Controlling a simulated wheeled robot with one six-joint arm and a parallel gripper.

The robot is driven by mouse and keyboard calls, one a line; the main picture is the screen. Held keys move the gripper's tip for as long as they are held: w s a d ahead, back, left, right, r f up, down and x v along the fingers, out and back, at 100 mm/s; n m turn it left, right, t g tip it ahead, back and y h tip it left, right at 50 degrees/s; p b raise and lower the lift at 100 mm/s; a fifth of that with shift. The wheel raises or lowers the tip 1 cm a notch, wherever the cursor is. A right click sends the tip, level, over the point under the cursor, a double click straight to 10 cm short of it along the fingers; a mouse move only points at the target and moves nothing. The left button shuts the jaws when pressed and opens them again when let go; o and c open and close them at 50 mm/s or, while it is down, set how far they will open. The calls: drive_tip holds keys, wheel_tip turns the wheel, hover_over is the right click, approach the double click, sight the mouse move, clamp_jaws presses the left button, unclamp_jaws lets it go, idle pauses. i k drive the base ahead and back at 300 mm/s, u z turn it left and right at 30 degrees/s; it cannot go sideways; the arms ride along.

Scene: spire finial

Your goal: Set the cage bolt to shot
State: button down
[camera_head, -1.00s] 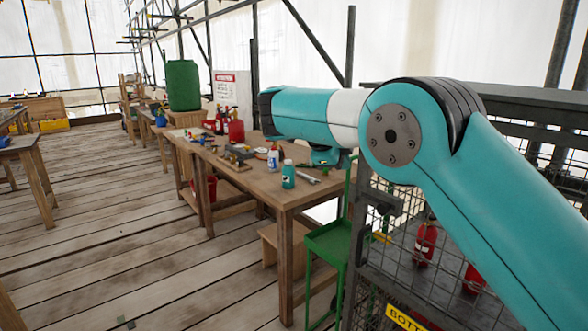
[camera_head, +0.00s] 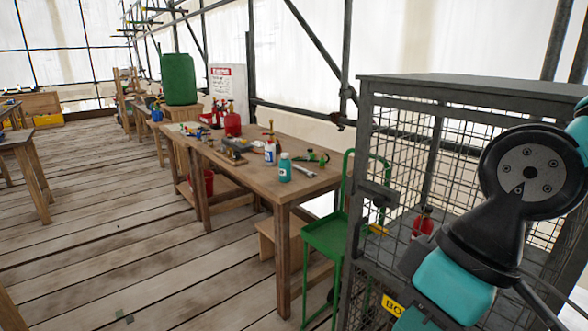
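A grey wire-mesh cage (camera_head: 465,90) with a solid top stands at the right. A dark bolt fitting (camera_head: 378,196) sits on the cage's front left upright; whether it is shot or drawn back is too small to tell. A red bottle (camera_head: 423,221) stands inside behind the mesh. A yellow sign (camera_head: 392,306) is low on the front, partly cut off. My teal and black arm covers the cage's right front. My gripper's fingers cannot be made out in this view.
A green trolley (camera_head: 326,238) stands just left of the cage. A wooden workbench (camera_head: 262,183) with bottles, tools and a red can (camera_head: 232,123) is beyond it. The plank floor (camera_head: 120,240) at the left is mostly clear.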

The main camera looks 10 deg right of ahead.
sight(380, 200)
drive_tip(key=k, duration=1.3)
drive_tip(key=u, duration=0.65)
drive_tip(key=i, duration=1.35)
drive_tip(key=z, duration=0.45)
drive_tip(key=i, duration=0.45)
drive_tip(key=z, duration=0.35)
